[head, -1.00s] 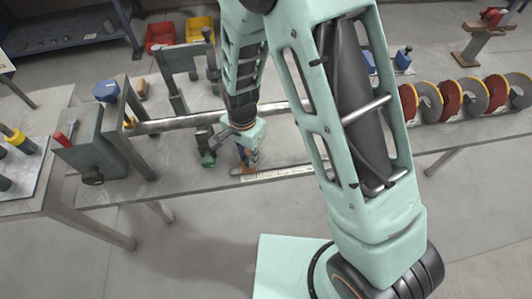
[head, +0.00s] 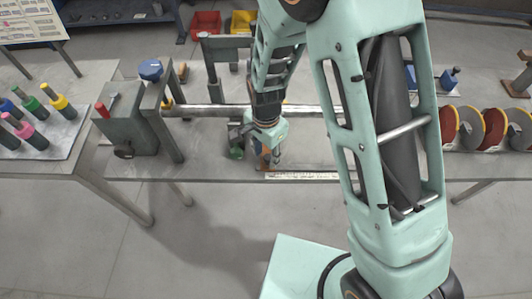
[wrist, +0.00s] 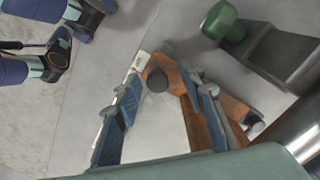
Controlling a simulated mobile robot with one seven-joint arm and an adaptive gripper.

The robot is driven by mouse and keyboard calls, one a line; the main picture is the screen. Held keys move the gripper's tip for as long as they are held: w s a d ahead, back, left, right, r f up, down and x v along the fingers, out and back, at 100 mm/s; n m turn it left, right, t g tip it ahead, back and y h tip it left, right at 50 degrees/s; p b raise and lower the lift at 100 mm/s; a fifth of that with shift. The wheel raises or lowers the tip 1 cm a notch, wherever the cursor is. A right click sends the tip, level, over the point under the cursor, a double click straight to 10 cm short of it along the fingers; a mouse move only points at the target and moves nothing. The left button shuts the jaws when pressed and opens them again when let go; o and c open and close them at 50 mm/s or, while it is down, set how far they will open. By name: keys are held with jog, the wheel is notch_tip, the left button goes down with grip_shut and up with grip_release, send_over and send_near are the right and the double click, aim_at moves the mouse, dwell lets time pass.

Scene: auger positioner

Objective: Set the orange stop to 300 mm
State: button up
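The orange stop (wrist: 158,62) is at the table's front edge, with a dark round knob (wrist: 157,80) on it. In the head view a small part of the stop (head: 265,158) shows beside my gripper (head: 270,163). In the wrist view my gripper (wrist: 163,115) has its two blue-padded fingers apart, with the stop and its knob between or just beyond them. I cannot tell whether a finger touches it. The white scale (head: 302,176) runs along the front edge, to the right of the stop; its marks are too small to read.
A green knob (head: 237,153) on a grey block is left of my gripper. A long metal bar (head: 225,111) runs behind it. A grey upright housing with a red lever (head: 128,128) stands at the left. Red and yellow auger discs (head: 490,128) lie at the right.

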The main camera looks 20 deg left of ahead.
notch_tip(320, 180, up, 12)
dwell(0.6)
dwell(0.4)
